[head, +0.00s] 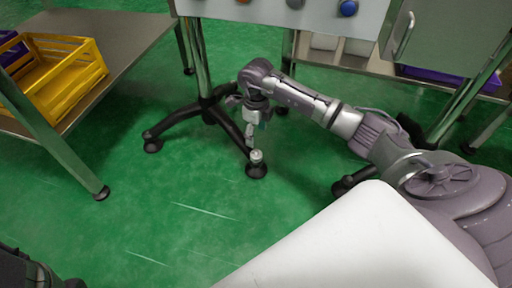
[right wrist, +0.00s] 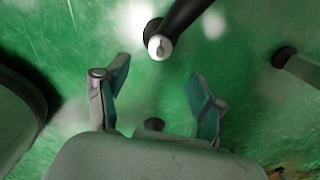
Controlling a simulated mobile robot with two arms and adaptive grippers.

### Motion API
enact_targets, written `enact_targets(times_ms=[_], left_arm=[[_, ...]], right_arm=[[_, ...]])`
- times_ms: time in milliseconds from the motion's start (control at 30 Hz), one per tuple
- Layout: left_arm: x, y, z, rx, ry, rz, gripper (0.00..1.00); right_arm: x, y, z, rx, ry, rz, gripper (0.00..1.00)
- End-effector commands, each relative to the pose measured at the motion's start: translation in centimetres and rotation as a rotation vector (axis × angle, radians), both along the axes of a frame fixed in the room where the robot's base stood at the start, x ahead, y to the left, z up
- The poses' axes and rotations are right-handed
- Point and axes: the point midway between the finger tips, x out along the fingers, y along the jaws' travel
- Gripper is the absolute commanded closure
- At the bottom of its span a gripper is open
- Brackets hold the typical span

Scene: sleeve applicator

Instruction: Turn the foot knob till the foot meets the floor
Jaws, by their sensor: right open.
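The foot knob (head: 256,156) is a small pale cap on top of a dark round foot (head: 257,170) at the end of a black stand leg. In the right wrist view the knob (right wrist: 159,46) shows just beyond the fingertips, roughly centred between them. My right gripper (head: 252,135) points down just above the knob in the head view. Its two fingers (right wrist: 158,70) are spread apart with nothing between them. I cannot tell whether the foot touches the floor. My left gripper's fingers do not show.
The stand's other black legs (head: 165,130) spread around its metal post (head: 201,60). A steel table (head: 120,45) with a yellow crate (head: 60,82) stands at the left. A panel with knobs (head: 290,16) is above. Green floor is clear in front.

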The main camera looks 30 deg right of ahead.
Motion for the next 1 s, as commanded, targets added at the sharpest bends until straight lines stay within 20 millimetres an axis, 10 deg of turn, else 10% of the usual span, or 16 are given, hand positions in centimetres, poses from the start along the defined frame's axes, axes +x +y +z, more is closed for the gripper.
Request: enact_targets(times_ms=[400,900,1000], left_arm=[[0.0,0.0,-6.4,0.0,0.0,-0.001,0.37],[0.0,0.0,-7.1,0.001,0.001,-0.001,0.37],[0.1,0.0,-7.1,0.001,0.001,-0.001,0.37]], right_arm=[[0.0,0.1,-8.8,0.001,0.0,-0.001,0.32],[0.0,0.0,-9.9,-0.001,0.0,-0.002,0.32],[0.0,0.0,-9.9,-0.001,0.0,-0.002,0.49]])
